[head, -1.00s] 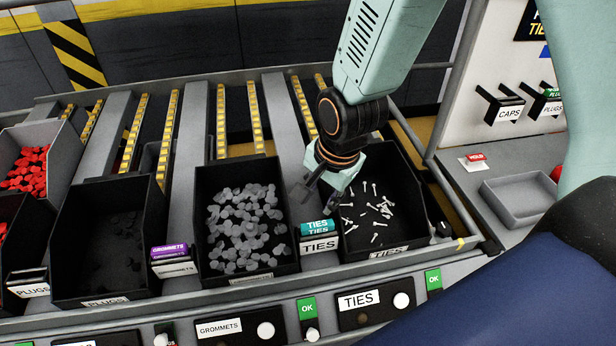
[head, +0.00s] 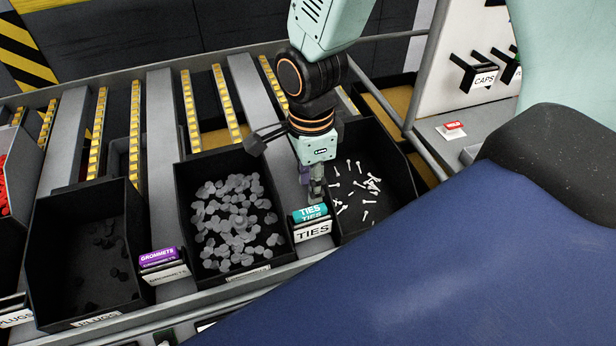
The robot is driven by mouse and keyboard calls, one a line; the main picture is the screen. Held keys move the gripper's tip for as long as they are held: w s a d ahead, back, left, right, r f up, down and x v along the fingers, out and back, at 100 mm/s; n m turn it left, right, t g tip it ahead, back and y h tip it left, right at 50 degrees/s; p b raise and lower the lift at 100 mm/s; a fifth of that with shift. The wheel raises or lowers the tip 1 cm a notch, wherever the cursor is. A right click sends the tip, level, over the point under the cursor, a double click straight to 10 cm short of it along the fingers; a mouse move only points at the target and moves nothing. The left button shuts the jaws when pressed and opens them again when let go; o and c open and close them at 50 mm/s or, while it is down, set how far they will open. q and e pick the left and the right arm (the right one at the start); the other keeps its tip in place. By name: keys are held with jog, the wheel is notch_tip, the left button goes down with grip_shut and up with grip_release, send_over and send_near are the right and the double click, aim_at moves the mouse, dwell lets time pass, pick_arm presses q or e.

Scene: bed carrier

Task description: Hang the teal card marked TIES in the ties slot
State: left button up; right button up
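The teal card marked TIES (head: 309,212) stands upright just above the white TIES label (head: 313,231), at the front between two black bins. My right gripper (head: 306,176) is directly above and behind the card, pointing down. One finger reaches down close to the card's top edge; I cannot tell whether it touches. Another dark finger sticks out to the left, clear of the card, so the gripper looks open. My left gripper is not in view. No ties slot can be made out on the white board.
A bin of grey grommets (head: 183,215) is left of the card, a bin of white ties (head: 402,182) right of it. A purple GROMMETS card (head: 158,256) stands further left. A white board (head: 435,95) with a CAPS holder (head: 484,79) is at the upper right.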

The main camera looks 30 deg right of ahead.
aim_at(310, 210)
jog(key=shift+f, duration=0.2)
jog(key=shift+w+d+f+b, duration=0.2)
jog(key=shift+f+b, duration=0.3)
jog(key=shift+f, duration=0.05)
jog(key=shift+w+d+f+b, duration=0.15)
jog(key=shift+f+b, duration=0.3)
jog(key=shift+f, duration=0.05)
jog(key=shift+f+b, duration=0.35)
jog(key=shift+s+a+f+b, duration=0.15)
jog(key=shift+f+b, duration=0.3)
jog(key=shift+b, duration=0.1)
jog(key=shift+s+a+f+b, duration=0.1)
jog(key=shift+a+f+b, duration=0.05)
jog(key=shift+f+b, duration=0.7)
jog(key=shift+b, duration=0.05)
jog(key=shift+w+d+f+b, duration=0.1)
jog(key=shift+w+f+b, duration=0.1)
jog(key=shift+f, duration=0.15)
jog(key=shift+w+d+f+b, duration=0.1)
jog(key=shift+f+b, duration=0.05)
jog(key=shift+f, duration=0.2)
jog(key=shift+s+f, duration=0.1)
jog(key=shift+f, duration=0.25)
jog(key=shift+s+a+f+b, duration=0.15)
jog(key=shift+b, duration=0.2)
